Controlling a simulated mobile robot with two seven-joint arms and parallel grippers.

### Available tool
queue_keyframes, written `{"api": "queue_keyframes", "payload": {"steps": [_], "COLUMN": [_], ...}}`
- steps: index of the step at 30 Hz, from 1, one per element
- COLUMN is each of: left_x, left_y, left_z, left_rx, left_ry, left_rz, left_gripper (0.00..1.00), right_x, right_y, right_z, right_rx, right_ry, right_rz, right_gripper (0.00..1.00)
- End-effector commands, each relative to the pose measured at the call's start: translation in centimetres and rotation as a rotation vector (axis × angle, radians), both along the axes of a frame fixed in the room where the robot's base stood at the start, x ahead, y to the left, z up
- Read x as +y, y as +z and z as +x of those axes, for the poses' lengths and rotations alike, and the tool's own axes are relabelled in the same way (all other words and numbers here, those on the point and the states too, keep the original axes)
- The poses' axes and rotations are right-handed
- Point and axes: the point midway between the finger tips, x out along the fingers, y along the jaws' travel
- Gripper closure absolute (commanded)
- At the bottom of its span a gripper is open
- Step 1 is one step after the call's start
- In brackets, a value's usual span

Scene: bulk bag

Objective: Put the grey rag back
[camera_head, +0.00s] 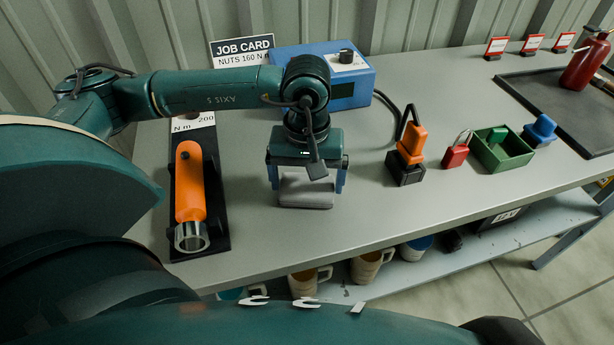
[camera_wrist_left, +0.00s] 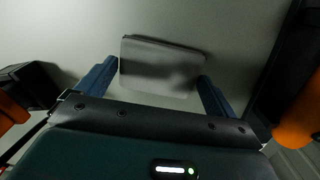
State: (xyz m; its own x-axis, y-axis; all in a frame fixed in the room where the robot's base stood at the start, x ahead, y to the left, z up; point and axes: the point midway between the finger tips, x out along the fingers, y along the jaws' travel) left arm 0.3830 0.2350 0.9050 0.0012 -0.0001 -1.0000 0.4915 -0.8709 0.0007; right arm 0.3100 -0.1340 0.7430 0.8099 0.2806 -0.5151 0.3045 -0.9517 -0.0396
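The grey rag (camera_head: 305,193) is a folded flat pad lying on the grey bench (camera_head: 250,235), in front of the blue box. In the left wrist view the rag (camera_wrist_left: 160,68) lies between and just beyond the two blue fingertips. My left gripper (camera_head: 307,186) points down over the rag with its fingers wide apart, one at each side. It is open; I cannot tell whether the fingertips touch the rag's edges. My right gripper is in neither view.
An orange-handled tool (camera_head: 190,190) lies in a black tray on the left. The blue box (camera_head: 350,75) stands behind. To the right are an orange-and-black device (camera_head: 410,145), a red padlock (camera_head: 455,153) and a green bin (camera_head: 488,158). Mugs (camera_head: 370,266) stand on the lower shelf.

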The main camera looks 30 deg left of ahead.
Motion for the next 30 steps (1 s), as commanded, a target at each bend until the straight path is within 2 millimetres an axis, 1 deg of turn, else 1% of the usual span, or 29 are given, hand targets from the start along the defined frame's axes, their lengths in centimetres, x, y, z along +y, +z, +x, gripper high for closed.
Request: {"api": "queue_keyframes", "payload": {"steps": [1,2,13,14,16,17,18,24,27,30], "left_x": [0.0,0.0,0.0,0.0,0.0,0.0,0.0,-0.1,-0.1,0.0], "left_y": [0.0,0.0,0.0,0.0,0.0,0.6,1.7,6.7,9.0,10.8], "left_z": [0.0,0.0,0.0,0.0,0.0,0.1,0.2,0.1,0.1,0.1], "left_rx": [0.000,0.000,0.000,0.000,0.000,-0.004,-0.007,-0.007,-0.005,-0.004], "left_ry": [0.000,0.000,0.000,0.000,0.000,0.000,0.001,-0.001,-0.001,-0.001], "left_rz": [0.000,0.000,0.000,0.000,0.000,-0.001,-0.001,-0.002,-0.002,-0.001], "left_gripper": [0.02,0.00,0.00,0.00,0.00,0.00,0.00,0.00,0.00,0.00], "right_x": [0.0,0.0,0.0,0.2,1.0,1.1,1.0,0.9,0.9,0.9], "right_y": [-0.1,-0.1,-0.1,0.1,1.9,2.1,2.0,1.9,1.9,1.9], "right_z": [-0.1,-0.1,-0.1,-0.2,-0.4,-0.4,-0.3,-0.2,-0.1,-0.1], "right_rx": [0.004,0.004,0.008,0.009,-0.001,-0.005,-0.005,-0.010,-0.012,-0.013], "right_ry": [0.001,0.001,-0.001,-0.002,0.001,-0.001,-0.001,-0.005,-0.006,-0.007], "right_rz": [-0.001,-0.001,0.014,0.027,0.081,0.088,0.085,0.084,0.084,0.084], "right_gripper": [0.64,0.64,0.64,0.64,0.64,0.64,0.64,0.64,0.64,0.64]}}
